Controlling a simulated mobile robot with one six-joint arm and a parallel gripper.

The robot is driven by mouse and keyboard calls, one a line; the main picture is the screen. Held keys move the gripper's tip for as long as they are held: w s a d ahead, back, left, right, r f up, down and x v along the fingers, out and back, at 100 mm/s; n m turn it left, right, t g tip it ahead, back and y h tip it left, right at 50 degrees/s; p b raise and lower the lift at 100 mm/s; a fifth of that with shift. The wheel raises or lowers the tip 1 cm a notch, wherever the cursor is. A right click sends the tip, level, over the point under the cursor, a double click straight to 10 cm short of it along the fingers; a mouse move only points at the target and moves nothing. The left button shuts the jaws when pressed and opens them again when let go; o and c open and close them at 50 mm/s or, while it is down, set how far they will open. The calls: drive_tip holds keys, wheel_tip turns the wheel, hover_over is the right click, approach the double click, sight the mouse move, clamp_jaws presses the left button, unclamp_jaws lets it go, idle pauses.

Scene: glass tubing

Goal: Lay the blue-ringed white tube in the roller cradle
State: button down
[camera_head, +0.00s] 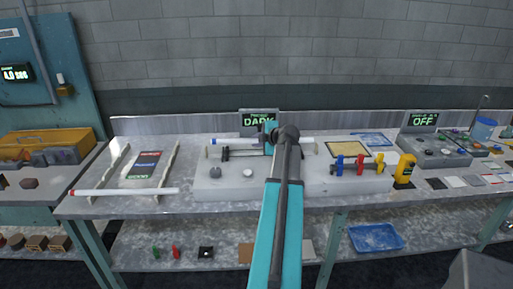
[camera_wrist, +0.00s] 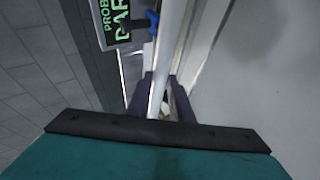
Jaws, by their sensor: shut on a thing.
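The white tube with a blue end (camera_head: 231,141) lies level across the grey bench unit in the head view, its blue end to the left. My gripper (camera_head: 270,142) is around the tube's middle; the arm hides part of it. In the wrist view the white tube (camera_wrist: 168,45) runs between the two dark fingers of my gripper (camera_wrist: 163,105), which are shut on it. Dark supports (camera_head: 225,153) show just below the tube's left part. I cannot tell whether the tube touches them, nor which fixture is the roller cradle.
A red-ended white tube (camera_head: 130,191) lies across the left rack's front. A lit "DARK" sign (camera_head: 259,122) stands behind the unit and shows in the wrist view (camera_wrist: 113,22). Blue, red and yellow upright parts (camera_head: 360,163) and a yellow bottle (camera_head: 404,170) stand to the right.

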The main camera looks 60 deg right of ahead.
drive_tip(key=shift+f, duration=0.15)
drive_tip(key=shift+f+p, duration=0.8)
drive_tip(key=shift+f, duration=0.8)
drive_tip(key=c, duration=1.6)
unclamp_jaws()
drive_tip(key=shift+b+v, duration=1.65)
drive_tip(key=shift+v, duration=4.35)
drive_tip(key=shift+r, duration=0.15)
